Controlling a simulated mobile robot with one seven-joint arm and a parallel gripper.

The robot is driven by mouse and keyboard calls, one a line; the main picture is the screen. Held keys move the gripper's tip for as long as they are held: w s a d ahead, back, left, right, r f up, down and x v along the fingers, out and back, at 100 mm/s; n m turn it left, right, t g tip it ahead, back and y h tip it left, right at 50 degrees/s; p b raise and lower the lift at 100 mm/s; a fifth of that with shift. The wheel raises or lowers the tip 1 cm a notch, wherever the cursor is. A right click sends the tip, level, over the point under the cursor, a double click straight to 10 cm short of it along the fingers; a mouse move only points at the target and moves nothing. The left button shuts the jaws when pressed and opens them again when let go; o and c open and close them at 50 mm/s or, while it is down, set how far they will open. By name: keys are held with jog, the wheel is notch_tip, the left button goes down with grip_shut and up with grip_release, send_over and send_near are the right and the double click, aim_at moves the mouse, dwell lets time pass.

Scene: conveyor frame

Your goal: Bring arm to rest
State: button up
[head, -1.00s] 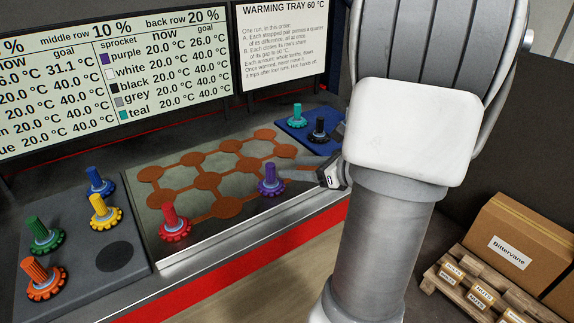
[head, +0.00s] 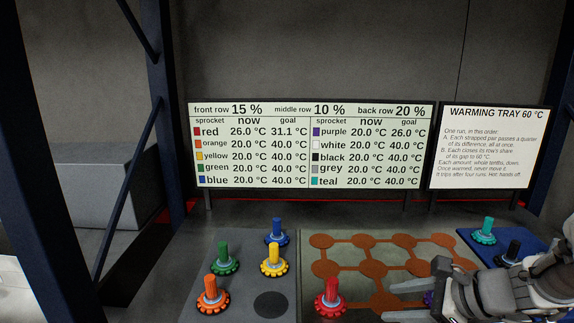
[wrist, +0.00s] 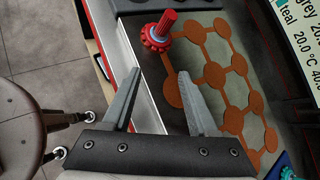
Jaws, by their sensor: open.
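My gripper (head: 387,302) is open, its fingers reaching left over the front right of the warming tray (head: 311,262). In the wrist view the gap between my fingertips (wrist: 160,72) is empty. The red sprocket (head: 331,300) stands upright at the tray's front left, beyond my fingertips in the wrist view (wrist: 160,32). My wrist and forearm fill the lower right of the head view.
Orange (head: 212,295), green (head: 223,260), yellow (head: 273,261) and blue (head: 277,233) sprockets stand on the grey pad (head: 233,312) at left. Teal (head: 484,231) and black (head: 512,253) sprockets stand on a blue pad at right, near my arm. The temperature board (head: 311,145) stands behind.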

jog(key=s+a+r+n+g+h, duration=0.2)
jog(key=s+a+n+g, duration=0.25)
jog(key=a+n, duration=0.75)
jog(key=s+d+r+n+t+h+p, duration=0.2)
jog(key=s+d+r+n+h+p, duration=0.1)
jog(key=s+r+n, duration=0.4)
jog(key=d+r+n+h, duration=0.1)
jog(key=n, duration=0.2)
jog(key=shift+s+d+r+n+t+h+p, duration=0.3)
jog(key=shift+d+r+n+t+p, duration=0.05)
jog(key=shift+r+n+p, duration=0.05)
jog(key=shift+c, duration=0.7)
jog(key=shift+d, duration=0.15)
